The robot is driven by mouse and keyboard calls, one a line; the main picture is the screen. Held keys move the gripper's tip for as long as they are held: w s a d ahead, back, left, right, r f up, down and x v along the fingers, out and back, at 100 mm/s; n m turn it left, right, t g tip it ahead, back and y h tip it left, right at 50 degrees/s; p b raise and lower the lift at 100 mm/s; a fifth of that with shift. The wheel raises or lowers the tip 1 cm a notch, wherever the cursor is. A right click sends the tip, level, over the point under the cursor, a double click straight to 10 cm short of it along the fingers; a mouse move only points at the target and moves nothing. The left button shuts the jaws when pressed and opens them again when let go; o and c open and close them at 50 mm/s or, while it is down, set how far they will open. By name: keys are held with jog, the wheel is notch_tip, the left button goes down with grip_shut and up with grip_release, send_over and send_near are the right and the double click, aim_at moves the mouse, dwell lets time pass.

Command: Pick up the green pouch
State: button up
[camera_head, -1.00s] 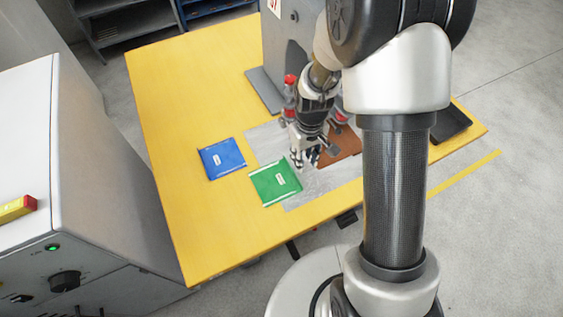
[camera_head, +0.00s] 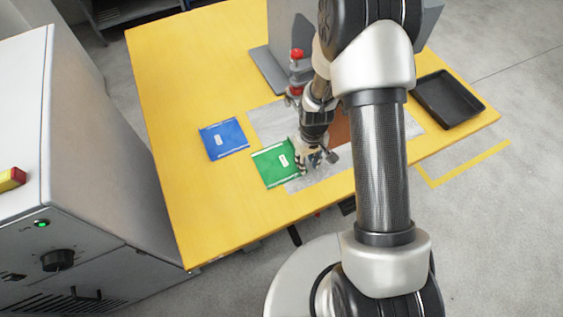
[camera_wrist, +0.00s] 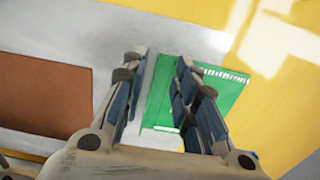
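The green pouch (camera_head: 273,163) lies flat on the yellow table, partly over the grey mat, with a small white label. My gripper (camera_head: 311,163) is at the pouch's right edge in the head view. In the wrist view the green pouch (camera_wrist: 216,92) lies beyond and under the right finger, with its left edge showing between the fingers. My gripper (camera_wrist: 160,88) is open there, with a wide gap and nothing held between its fingers. I cannot tell how high the fingertips are above the pouch.
A blue pouch (camera_head: 223,139) lies left of the green one on the yellow table (camera_head: 200,205). A brown piece (camera_wrist: 40,95) lies on the grey mat (camera_head: 267,118). A black tray (camera_head: 450,98) sits at the right. A grey machine with red knobs (camera_head: 297,54) stands behind.

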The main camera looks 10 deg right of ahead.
notch_tip(320, 180, down, 4)
jog(key=shift+w+d+r+b, duration=0.1)
jog(key=shift+d+b, duration=0.05)
jog(key=shift+b, duration=0.45)
jog(key=shift+c, duration=0.3)
grip_shut()
